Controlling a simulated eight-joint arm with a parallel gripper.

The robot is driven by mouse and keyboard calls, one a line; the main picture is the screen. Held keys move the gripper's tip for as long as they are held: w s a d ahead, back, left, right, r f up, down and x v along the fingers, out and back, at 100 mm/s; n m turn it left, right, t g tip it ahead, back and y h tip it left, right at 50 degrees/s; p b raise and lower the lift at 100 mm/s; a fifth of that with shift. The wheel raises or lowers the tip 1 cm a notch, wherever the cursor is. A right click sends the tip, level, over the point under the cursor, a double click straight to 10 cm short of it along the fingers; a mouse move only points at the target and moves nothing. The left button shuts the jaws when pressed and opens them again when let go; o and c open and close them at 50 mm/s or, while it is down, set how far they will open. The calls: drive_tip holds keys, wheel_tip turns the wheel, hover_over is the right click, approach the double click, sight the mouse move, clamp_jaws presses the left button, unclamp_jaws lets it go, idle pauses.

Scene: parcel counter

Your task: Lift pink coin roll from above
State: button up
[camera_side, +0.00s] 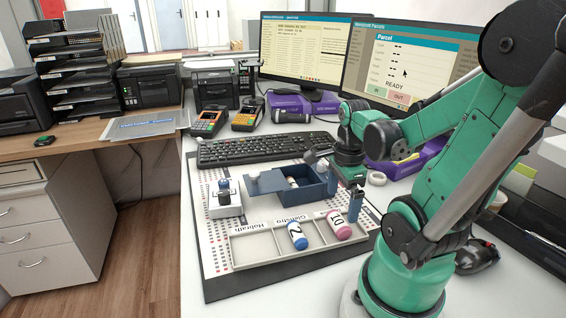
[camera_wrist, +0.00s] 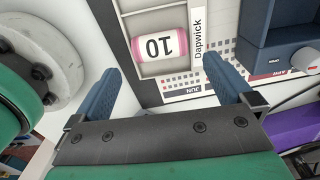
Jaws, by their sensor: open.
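The pink coin roll (camera_side: 338,224) lies on its side in a compartment of the pale sorting tray (camera_side: 262,262), at the tray's right end. It has a white label marked 10. In the wrist view, the pink roll (camera_wrist: 160,46) shows beyond and between my fingertips, beside the name strip "Dapwick" (camera_wrist: 199,36). My gripper (camera_side: 337,183) is open, with its blue fingers spread apart and nothing between them. In the side view it hangs above the mat, just behind the roll. The wrist view also shows my gripper (camera_wrist: 161,65) empty.
A blue coin roll (camera_side: 297,236) marked 2 lies in the compartment left of the pink one. A blue box (camera_side: 322,181) stands close behind, near my gripper. A small white stand (camera_side: 224,202) is farther left. The keyboard (camera_side: 262,148) lies behind the mat.

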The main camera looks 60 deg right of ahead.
sight(339, 219)
drive_tip(key=shift+f, duration=2.35)
drive_tip(key=c, duration=1.4)
drive_tip(key=shift+r, duration=0.15)
